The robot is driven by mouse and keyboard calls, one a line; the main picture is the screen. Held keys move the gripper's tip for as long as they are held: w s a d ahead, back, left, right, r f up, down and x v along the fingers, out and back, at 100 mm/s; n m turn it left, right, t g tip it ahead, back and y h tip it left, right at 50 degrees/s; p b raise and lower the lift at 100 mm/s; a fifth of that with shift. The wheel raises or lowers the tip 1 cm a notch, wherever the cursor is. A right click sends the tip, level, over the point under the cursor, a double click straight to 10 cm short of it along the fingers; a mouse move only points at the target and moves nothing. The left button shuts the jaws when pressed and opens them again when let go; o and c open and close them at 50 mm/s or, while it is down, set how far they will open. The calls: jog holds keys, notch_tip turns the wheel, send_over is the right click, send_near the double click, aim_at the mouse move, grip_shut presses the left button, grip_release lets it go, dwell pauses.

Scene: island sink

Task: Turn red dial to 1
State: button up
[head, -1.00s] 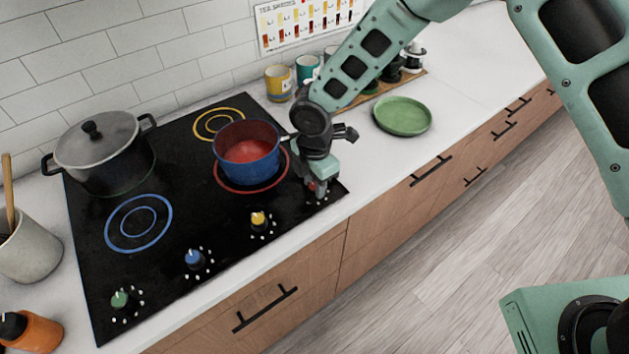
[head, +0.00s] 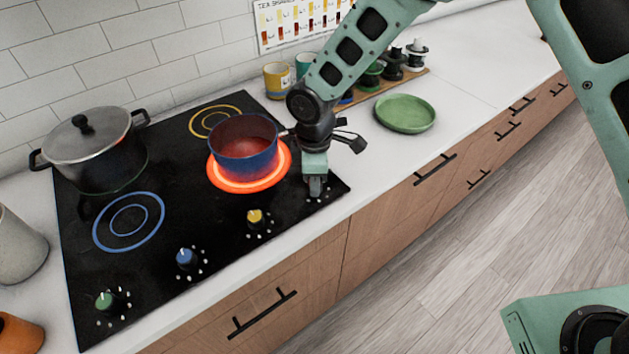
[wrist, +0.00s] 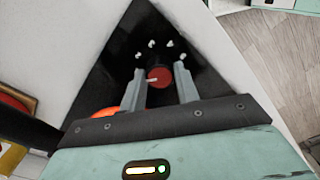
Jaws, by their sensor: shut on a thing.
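The red dial (wrist: 159,78) shows in the wrist view between the two fingers of my gripper (wrist: 160,88), with a pale pointer line toward the left and several white marks around its far side. In the head view my gripper (head: 315,187) is down at the right front corner of the black cooktop (head: 165,280) and hides the dial. My gripper is shut on the dial. The red burner ring (head: 276,178) glows bright orange under a blue pot (head: 247,160) with a red inside.
Yellow (head: 255,217), blue (head: 186,257) and green (head: 105,300) dials line the cooktop's front edge. A lidded dark pot (head: 95,163) stands at the left. A green plate (head: 405,112) lies on the counter to the right.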

jog(key=shift+m, duration=0.5)
jog(key=o, duration=1)
jog(key=shift+r, duration=0.1)
notch_tip(320, 180, up, 17)
jog(key=b, duration=0.3)
jog(key=shift+r, duration=0.15)
jog(key=s+d+m, duration=0.1)
jog(key=s, duration=0.3)
jog(key=s+d+m, duration=0.1)
jog(key=s, duration=0.2)
jog(key=s+d+r+m, duration=0.1)
jog(key=s, duration=0.3)
jog(key=shift+s+d, duration=0.3)
jog(key=shift+d, duration=0.1)
jog(key=s+d+f+m, duration=0.1)
jog(key=s+d+m, duration=0.1)
jog(key=s, duration=0.2)
jog(key=s+d+m, duration=0.2)
jog(key=s+d, duration=0.1)
jog(key=s, duration=0.1)
jog(key=s+d+f+m, duration=0.1)
jog(key=s+d+m, duration=0.1)
jog(key=s+d, duration=0.1)
jog(key=shift+s+f+y, duration=0.3)
jog(key=shift+s, duration=0.6)
jog(key=shift+c, duration=0.4)
